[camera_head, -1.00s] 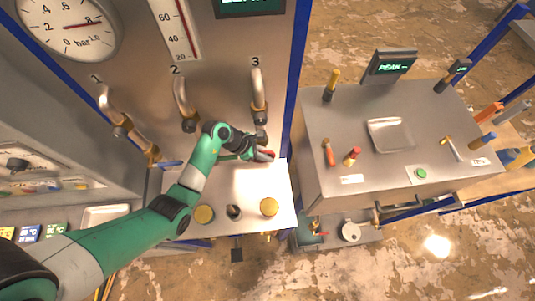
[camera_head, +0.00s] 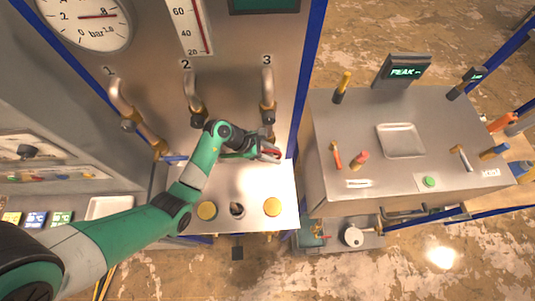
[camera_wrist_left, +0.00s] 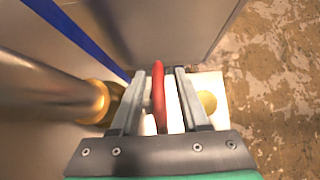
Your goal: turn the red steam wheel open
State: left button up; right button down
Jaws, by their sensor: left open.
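The red steam wheel (camera_wrist_left: 158,98) shows in the left wrist view as a narrow red rim seen nearly edge-on. In the head view only a bit of red (camera_head: 271,153) shows, at my left gripper below pipe 3. My left gripper (camera_wrist_left: 160,74) is open, with one finger on each side of the red rim and gaps visible beside it. In the head view the left gripper (camera_head: 272,150) is at the panel's lower right, above the white shelf. The rest of the wheel is hidden by the gripper. My right gripper is not in view.
Pipe 3 (camera_head: 267,95) comes down close above my left gripper, and it looms at left in the wrist view. The white shelf (camera_head: 255,185) holds gold round pieces. A pressure gauge (camera_head: 85,18) is upper left. A metal bench (camera_head: 375,120) with tools stands right.

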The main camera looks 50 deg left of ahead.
aim_at(274, 152)
pick_arm(q)
jog(key=r, duration=0.3)
jog(key=shift+s+d+r, duration=0.15)
jog(key=shift+s, duration=0.05)
jog(key=s+d+r+p, duration=0.1)
jog(key=s+d+r, duration=0.6)
jog(key=s+r, duration=0.2)
jog(key=s, duration=0.2)
jog(key=shift+s, duration=0.3)
